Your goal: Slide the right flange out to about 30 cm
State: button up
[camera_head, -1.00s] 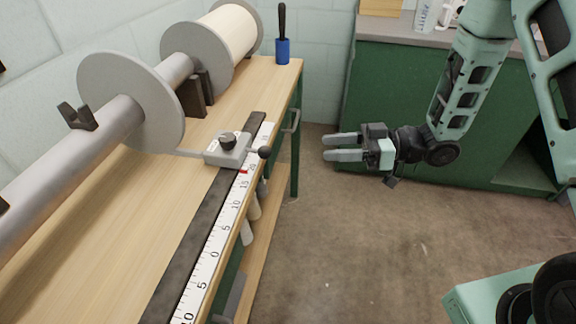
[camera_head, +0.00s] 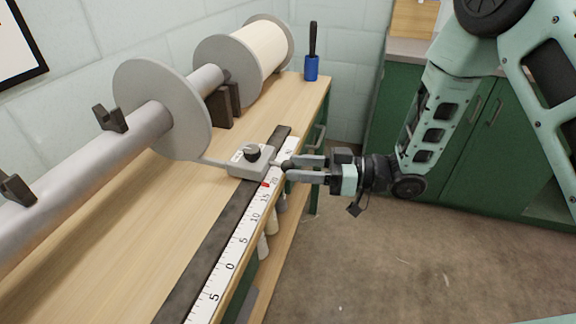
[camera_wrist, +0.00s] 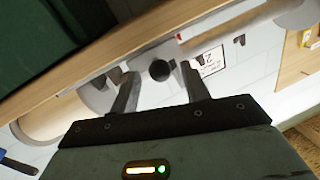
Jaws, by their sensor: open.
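The carriage sits on the dark rail (camera_head: 215,246) beside a white scale (camera_head: 240,246). Its red pointer (camera_head: 265,184) is between 15 and 20. A dark ball handle (camera_head: 287,165) sticks out of the carriage. My gripper (camera_head: 295,168) is open, its fingertips at either side of the handle. In the wrist view the ball (camera_wrist: 160,70) shows between the parted fingers; contact cannot be told.
A second flange (camera_head: 222,68) and a cream roll (camera_head: 264,48) are farther along the tube. A blue cup (camera_head: 311,68) with a black-handled tool stands at the bench's far end. A green cabinet (camera_head: 470,130) is behind my arm. Floor beside the bench is clear.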

jog(key=shift+w+a, duration=0.15)
jog(key=shift+a, duration=0.6)
jog(key=shift+w+a, duration=0.1)
jog(key=shift+a, duration=0.6)
grip_shut()
jog(key=w+d, duration=0.1)
jog(key=w, duration=0.3)
jog(key=w+d, duration=0.1)
jog(key=w, duration=0.2)
jog(key=w+d, duration=0.2)
jog(key=w, duration=0.2)
jog(key=shift+w+d, duration=0.1)
jog(key=shift+w, duration=0.25)
grip_release()
